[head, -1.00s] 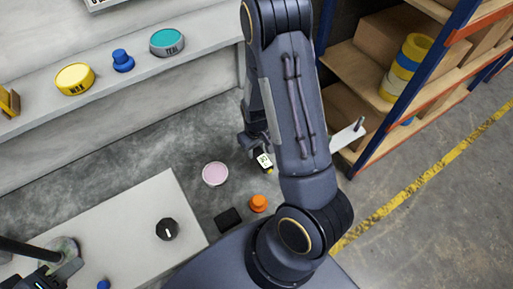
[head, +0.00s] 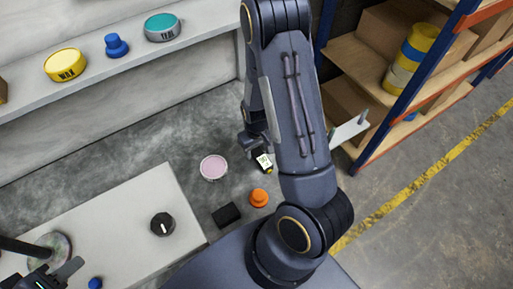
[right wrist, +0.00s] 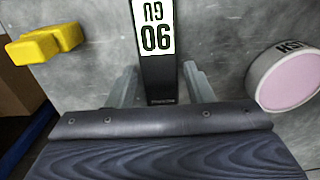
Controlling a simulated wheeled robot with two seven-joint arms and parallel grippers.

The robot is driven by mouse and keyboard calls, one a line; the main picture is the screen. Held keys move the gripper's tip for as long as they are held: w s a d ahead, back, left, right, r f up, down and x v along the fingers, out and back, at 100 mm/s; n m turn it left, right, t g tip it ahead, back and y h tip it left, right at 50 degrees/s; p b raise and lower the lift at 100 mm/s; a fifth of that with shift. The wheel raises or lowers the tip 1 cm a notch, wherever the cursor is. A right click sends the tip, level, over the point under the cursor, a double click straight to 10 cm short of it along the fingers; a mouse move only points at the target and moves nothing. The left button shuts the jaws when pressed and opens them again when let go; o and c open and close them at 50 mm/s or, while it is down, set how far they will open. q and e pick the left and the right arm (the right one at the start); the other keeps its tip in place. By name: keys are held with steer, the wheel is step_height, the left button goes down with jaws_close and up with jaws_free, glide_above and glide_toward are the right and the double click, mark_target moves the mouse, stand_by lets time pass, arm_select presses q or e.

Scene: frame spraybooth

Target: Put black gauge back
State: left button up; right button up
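A black gauge (right wrist: 158,75) with a white label marked "06 GU" lies between the fingers of my right gripper (right wrist: 160,75) in the right wrist view. A small gap shows on the right side, and I cannot tell whether the left finger touches. In the head view the gauge's white label (head: 263,160) shows at the tip of my right gripper (head: 256,150), mostly hidden by the arm. My left gripper (head: 55,274) is at the lower left, partly cut off, with its fingers apparently apart and empty.
A pink-topped tin (head: 214,167), an orange knob (head: 259,197) and a black block (head: 227,215) are nearby. A black dial (head: 162,224) sits on the pale table. Yellow (head: 66,65) and teal (head: 162,27) tins and a blue knob (head: 116,45) stand on the ledge. Shelving (head: 365,90) is right.

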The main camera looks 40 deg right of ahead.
steer(key=shift+o, duration=1)
steer(key=shift+r+p, duration=1.05)
steer(key=shift+r, duration=3.05)
steer(key=s+a+r+t+y+p, duration=0.1)
steer(key=s+a+r+t+p, duration=0.1)
steer(key=r, duration=0.8)
steer(key=s+a+r+t+y+p, duration=0.1)
steer(key=s+a+r+p, duration=0.3)
steer(key=r, duration=0.6)
steer(key=s+a+r+t+y+p, duration=0.1)
steer(key=s+a+r+t+p, duration=0.1)
steer(key=s+r, duration=0.5)
step_height(320, 180, up, 4)
steer(key=shift+a+r+t+y+p, duration=0.1)
steer(key=shift+a+t+y+p, duration=0.35)
steer(key=shift+a, duration=0.7)
steer(key=shift+s, duration=0.1)
